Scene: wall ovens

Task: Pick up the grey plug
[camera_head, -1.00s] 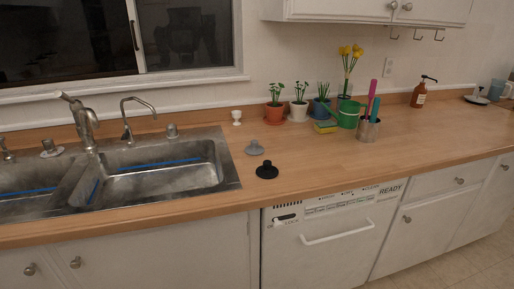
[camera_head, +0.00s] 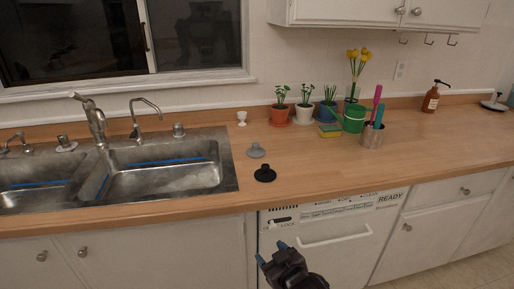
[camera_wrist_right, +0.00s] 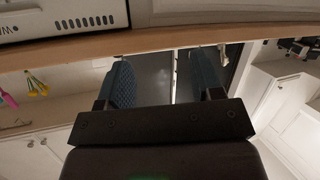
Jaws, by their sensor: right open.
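The grey plug (camera_head: 256,151) lies on the wooden counter just right of the sink. A similar black plug (camera_head: 265,173) lies in front of it, nearer the counter's front edge. My right gripper (camera_head: 274,252) is in front of the dishwasher, below the counter's front edge and apart from both plugs. It is open and empty, and its two blue fingertips also show apart in the right wrist view (camera_wrist_right: 168,85). The plugs cannot be made out in the right wrist view. My left gripper is not in view.
The double sink (camera_head: 165,170) is left of the plugs. A white egg cup (camera_head: 242,118) stands behind them. Potted plants, a yellow-green sponge (camera_head: 329,130), a green watering can (camera_head: 352,118) and a metal cup (camera_head: 372,136) stand to the right. The counter (camera_head: 310,175) around the plugs is clear.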

